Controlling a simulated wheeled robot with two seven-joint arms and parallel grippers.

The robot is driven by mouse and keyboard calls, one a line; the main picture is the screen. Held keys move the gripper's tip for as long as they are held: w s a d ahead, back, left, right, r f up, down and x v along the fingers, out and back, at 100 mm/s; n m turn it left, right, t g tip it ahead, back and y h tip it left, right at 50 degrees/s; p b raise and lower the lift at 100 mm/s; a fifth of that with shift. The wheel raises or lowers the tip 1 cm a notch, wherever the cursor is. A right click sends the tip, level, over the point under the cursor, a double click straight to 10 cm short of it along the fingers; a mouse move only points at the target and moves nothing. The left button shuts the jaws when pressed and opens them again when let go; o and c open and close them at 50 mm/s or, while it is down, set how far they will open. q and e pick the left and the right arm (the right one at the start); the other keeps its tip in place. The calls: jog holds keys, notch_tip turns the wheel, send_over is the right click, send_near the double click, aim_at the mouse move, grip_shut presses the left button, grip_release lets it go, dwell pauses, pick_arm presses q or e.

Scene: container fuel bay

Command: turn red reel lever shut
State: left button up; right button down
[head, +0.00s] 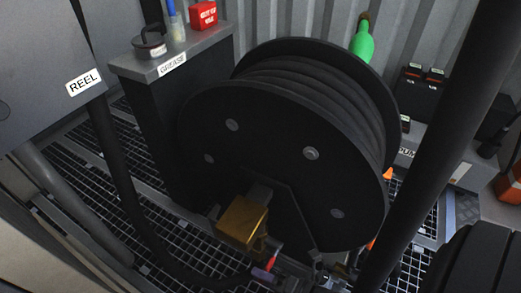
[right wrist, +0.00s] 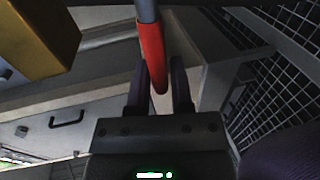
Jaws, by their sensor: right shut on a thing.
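The red reel lever (head: 271,262) shows at the bottom of the head view, just below the brass-coloured box (head: 243,218) at the foot of the reel. My right gripper (head: 263,273) is at the lever, and only a small purple part of it shows there. In the right wrist view, the red sleeve of the lever (right wrist: 151,55) hangs from a grey rod down between the two fingers of my right gripper (right wrist: 161,88). The gripper is shut on the lever. The black hose reel (head: 265,160) stands above. My left gripper is not in view.
A grey stand marked GREASE (head: 172,62) with a red box (head: 203,14) is behind, left. A panel marked REEL (head: 83,82) is at the left. A green bottle (head: 362,42) is behind the reel. Metal grating (head: 185,238) covers the floor.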

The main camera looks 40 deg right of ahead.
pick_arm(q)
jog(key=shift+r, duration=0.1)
pick_arm(e)
jog(key=shift+w+d, duration=0.1)
jog(key=shift+d, duration=0.05)
jog(key=c, duration=0.5)
grip_release()
jog(key=shift+c, duration=0.2)
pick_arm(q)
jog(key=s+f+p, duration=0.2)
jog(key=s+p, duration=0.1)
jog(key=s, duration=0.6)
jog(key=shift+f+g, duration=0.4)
pick_arm(e)
jog(key=v, duration=1)
jog(key=shift+r, duration=0.1)
